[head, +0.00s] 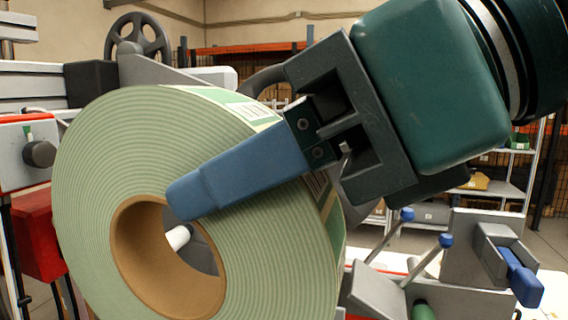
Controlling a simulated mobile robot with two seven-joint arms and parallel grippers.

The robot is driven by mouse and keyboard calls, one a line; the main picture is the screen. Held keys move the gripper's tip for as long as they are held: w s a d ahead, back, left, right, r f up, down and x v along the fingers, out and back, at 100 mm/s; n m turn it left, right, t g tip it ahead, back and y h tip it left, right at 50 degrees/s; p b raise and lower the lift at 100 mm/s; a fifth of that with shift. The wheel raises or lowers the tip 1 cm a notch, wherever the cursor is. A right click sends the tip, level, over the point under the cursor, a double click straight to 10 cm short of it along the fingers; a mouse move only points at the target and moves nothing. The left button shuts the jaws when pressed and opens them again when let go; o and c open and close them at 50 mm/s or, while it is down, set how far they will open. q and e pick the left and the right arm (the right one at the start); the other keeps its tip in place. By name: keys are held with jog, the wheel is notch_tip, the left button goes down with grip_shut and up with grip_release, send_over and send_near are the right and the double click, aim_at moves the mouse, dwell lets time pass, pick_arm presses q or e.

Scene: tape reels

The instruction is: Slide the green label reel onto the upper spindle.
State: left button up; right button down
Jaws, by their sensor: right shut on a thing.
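The green label reel (95,190) is a large wound roll with a brown cardboard core, seen face-on and tilted at left centre. My right gripper (200,192) comes in from the upper right and is shut on the reel. One blue finger lies across the near face, its tip at the core's upper edge. The other finger is hidden behind the reel. A white rod end (178,237), seemingly a spindle, shows through the core hole; how far it reaches into the core is unclear. Which spindle it is cannot be told. My left gripper is not in view.
A grey spoked wheel (138,40) stands behind the reel at upper left. A grey control with a dark knob (40,153) and a red block (38,233) are at left.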

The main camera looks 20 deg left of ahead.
jog(key=w+p, duration=0.2)
jog(key=w, duration=0.9)
jog(key=shift+d+r, duration=0.15)
jog(key=shift+d, duration=0.05)
dwell(0.7)
jog(key=shift+w, duration=0.1)
jog(key=shift+w, duration=0.1)
jog(key=shift+w+p, duration=1.1)
jog(key=shift+w, duration=1.3)
jog(key=shift+w+d+p, duration=0.15)
jog(key=shift+w+p, duration=0.85)
jog(key=shift+w, duration=0.9)
